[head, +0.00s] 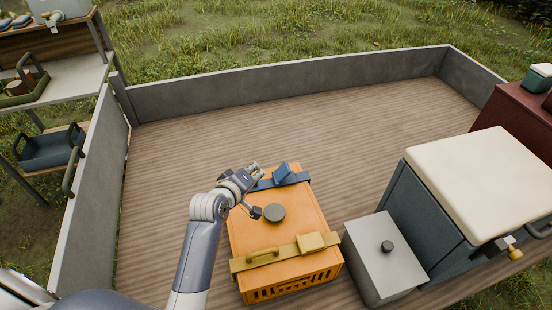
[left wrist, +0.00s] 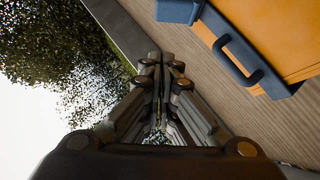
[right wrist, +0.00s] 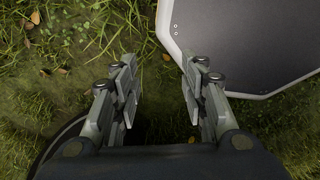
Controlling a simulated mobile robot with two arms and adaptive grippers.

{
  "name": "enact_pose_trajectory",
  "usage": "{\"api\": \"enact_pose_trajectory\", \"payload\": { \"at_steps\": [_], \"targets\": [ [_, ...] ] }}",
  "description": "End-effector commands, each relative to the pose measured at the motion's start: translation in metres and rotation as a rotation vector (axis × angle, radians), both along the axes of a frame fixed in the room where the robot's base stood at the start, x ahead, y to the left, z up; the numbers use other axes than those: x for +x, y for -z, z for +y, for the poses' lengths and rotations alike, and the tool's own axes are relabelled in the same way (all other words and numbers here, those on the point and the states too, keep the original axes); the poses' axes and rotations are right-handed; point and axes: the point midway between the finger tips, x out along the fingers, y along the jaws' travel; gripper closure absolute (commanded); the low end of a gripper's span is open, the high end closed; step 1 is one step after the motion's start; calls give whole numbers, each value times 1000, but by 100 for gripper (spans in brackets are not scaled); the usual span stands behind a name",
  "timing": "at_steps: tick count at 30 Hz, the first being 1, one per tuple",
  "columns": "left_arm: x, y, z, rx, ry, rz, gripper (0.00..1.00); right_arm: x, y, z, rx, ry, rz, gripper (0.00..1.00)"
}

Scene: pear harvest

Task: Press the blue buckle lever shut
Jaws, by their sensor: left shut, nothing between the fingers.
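The orange crate (head: 262,220) stands on the wooden deck with a blue strap (head: 262,185) across its far end. The blue buckle lever (head: 284,172) sits on this strap and looks tilted up from it. In the left wrist view, the blue strap's handle (left wrist: 240,62) and a blue block (left wrist: 180,10) show at the upper right. My left gripper (head: 254,168) is shut and empty, by the crate's far left corner, left of the lever and apart from it. My right gripper (right wrist: 160,62) shows only in its wrist view, open and empty above grass.
A yellow strap (head: 286,250) with a flat buckle crosses the crate's near end, and a round dark knob (head: 274,213) is on the lid. A grey box (head: 385,262) and a large cooler with a cream lid (head: 480,180) stand at right. The deck beyond is clear.

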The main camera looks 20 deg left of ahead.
Motion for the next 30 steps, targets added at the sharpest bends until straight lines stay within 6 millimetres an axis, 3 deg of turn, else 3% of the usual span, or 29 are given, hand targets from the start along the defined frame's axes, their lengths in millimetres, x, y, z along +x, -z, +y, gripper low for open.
{"api": "enact_pose_trajectory", "payload": {
  "at_steps": [4, 11, 18, 30],
  "targets": [
    [0, 0, 0, 0, 0, 0, 100, -16, 1, -8, -10, -2, 22, 60],
    [8, 4, -1, 0, 0, 0, 100, -5, -2, -9, -10, -3, 3, 60],
    [36, 18, -3, 0, 1, 1, 100, 18, -7, -4, -1, -3, -33, 60],
    [86, 45, -5, 1, 0, 1, 100, -1, -10, 4, 6, 1, -4, 60]
  ]
}}
